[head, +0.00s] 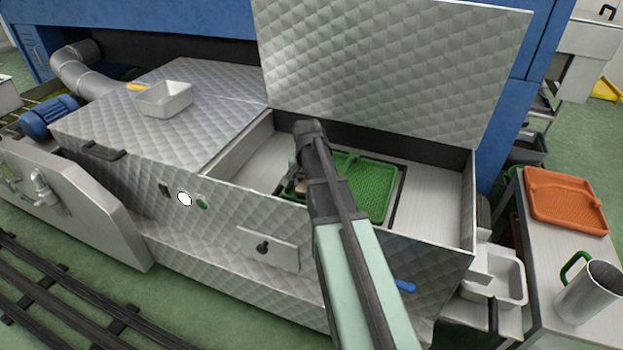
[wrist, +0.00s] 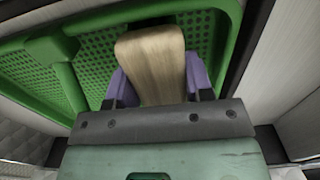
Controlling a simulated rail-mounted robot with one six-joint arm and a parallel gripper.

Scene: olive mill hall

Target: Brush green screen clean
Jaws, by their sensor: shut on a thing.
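The green screen (head: 372,190) is a perforated tray with raised rims. It lies inside the open metal box (head: 437,215), and my arm covers part of it. In the wrist view the green screen (wrist: 92,62) fills the area ahead of my gripper. My gripper (wrist: 155,84) has purple fingers shut on a pale wooden piece, which looks like the handle of a brush (wrist: 152,58). The wooden piece is over the screen; its bristles are hidden, and I cannot tell whether they touch. In the head view my gripper (head: 297,186) is mostly hidden behind my arm.
The box's quilted metal lid (head: 390,65) stands open behind. A white tray (head: 165,98) sits on the closed cover at left. On the side table at right are an orange screen (head: 565,203) and a metal jug (head: 588,292). A white bin (head: 505,280) is beside the box.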

